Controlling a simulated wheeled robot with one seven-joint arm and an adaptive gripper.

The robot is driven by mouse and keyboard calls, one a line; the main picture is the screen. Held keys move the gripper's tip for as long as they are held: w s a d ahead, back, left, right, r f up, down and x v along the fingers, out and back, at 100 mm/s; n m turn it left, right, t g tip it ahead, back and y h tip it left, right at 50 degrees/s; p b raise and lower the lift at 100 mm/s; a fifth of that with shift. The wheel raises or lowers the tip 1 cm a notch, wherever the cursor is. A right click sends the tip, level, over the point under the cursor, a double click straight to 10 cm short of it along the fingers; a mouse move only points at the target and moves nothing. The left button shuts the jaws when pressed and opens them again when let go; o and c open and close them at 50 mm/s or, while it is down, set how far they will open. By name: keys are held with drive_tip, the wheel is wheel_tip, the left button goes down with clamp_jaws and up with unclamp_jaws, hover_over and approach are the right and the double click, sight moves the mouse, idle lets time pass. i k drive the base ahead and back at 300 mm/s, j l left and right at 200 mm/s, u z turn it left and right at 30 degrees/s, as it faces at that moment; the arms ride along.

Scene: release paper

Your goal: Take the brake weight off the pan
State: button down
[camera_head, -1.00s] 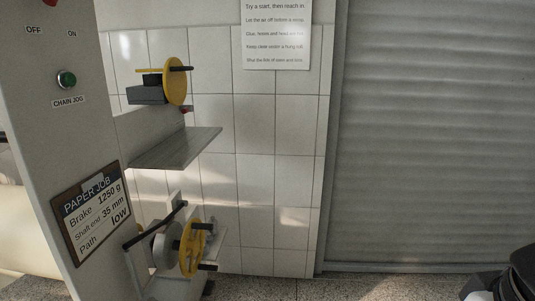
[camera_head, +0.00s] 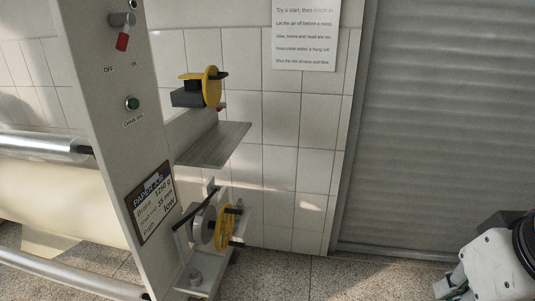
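My arm shows only in part at the lower right edge, far to the right of the weight. No gripper fingers can be made out.
A job card (camera_head: 150,203) on the post reads brake 1250 g. A grey shelf (camera_head: 214,145) juts out above the brake, with a second yellow wheel (camera_head: 212,87) higher up. A paper roll (camera_head: 60,195) lies left. Speckled floor (camera_head: 310,278) is clear between machine and arm.

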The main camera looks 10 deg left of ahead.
sight(196, 279)
drive_tip(key=u, duration=1.05)
drive_tip(key=j+z, duration=0.1)
drive_tip(key=j, duration=0.2)
drive_tip(key=k+j+z, duration=0.1)
drive_tip(key=j, duration=0.2)
